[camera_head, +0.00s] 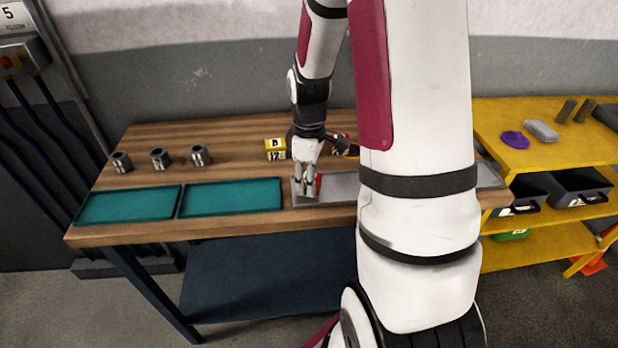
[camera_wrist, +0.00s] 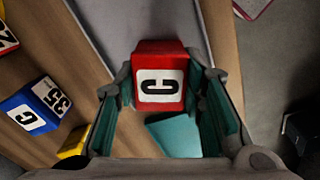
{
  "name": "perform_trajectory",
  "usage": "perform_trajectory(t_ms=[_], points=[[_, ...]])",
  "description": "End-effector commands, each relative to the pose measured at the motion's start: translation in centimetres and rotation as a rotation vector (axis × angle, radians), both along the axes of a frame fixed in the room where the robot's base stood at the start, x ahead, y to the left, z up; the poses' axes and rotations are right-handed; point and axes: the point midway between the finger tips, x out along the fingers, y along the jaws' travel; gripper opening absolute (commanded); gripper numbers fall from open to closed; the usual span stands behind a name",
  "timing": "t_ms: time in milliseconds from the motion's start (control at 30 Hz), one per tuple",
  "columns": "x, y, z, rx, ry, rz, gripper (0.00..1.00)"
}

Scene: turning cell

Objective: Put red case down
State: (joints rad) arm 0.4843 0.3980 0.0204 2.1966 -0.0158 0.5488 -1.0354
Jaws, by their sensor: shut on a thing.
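The red case (camera_wrist: 160,62) has a white label with a black C. In the wrist view it sits between the two fingers of my gripper (camera_wrist: 163,90), which are shut on its sides. In the head view my gripper (camera_head: 308,188) points down at the left end of a grey tray (camera_head: 340,187), and only a red sliver of the case (camera_head: 318,183) shows beside the fingers. The grey tray also shows behind the case in the wrist view (camera_wrist: 115,25). Whether the case touches the tray floor is hidden.
Two empty teal trays (camera_head: 230,195) lie left on the wooden bench (camera_head: 150,232). Several grey cylinders (camera_head: 160,158) stand behind them. A yellow case (camera_head: 275,143) stands behind my gripper. A blue case (camera_wrist: 40,105) shows in the wrist view. A yellow shelf (camera_head: 560,150) stands right.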

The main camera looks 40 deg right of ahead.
Motion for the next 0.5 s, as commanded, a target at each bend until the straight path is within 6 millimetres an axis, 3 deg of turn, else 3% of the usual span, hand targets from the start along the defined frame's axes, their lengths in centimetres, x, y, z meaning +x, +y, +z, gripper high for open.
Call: perform_trajectory(t_ms=[300,333,400,500], points=[[0.01,-0.02,-0.28,0.000,0.000,0.000,0.04],[0.01,-0.01,-0.23,-0.001,-0.001,0.000,0.43],[0.01,-0.01,-0.21,-0.001,-0.001,0.000,0.56],[0.00,-0.01,-0.20,-0.001,-0.001,0.000,0.56]])
